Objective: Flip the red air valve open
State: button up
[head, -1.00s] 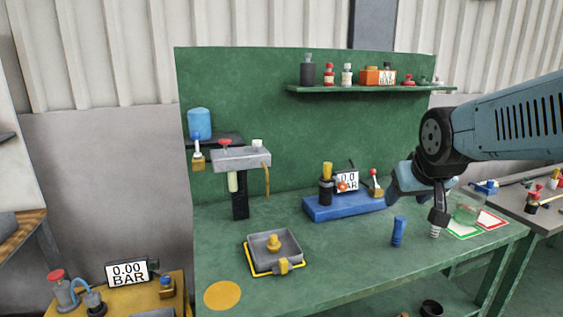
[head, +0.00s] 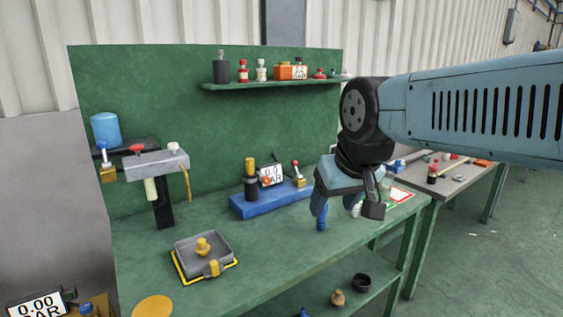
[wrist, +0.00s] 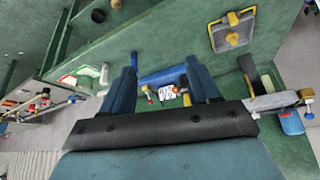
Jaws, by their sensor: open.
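The red air valve (head: 297,172) is a small brass body with a red-tipped lever, standing at the right end of a blue base on the green bench. The lever points up. In the wrist view the valve (wrist: 150,95) shows small between my fingers, beside a gauge. The gauge (head: 271,175) reads about 0.0 BAR and is partly covered. My gripper (head: 346,208) is open, with nothing between its fingers. In the head view it is right of the valve and nearer the camera, apart from it. It also shows in the wrist view (wrist: 160,80).
A black bottle with a yellow top (head: 250,182) stands at the base's left end. A blue object (head: 322,222) is partly hidden behind my gripper. A grey tray (head: 204,255) is at the front left. A shelf of bottles (head: 270,82) is above.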

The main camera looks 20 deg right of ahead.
aim_at(294, 163)
jog(key=k, duration=0.65)
jog(key=z, duration=0.4)
jog(key=i, duration=1.65)
jog(key=u, duration=0.25)
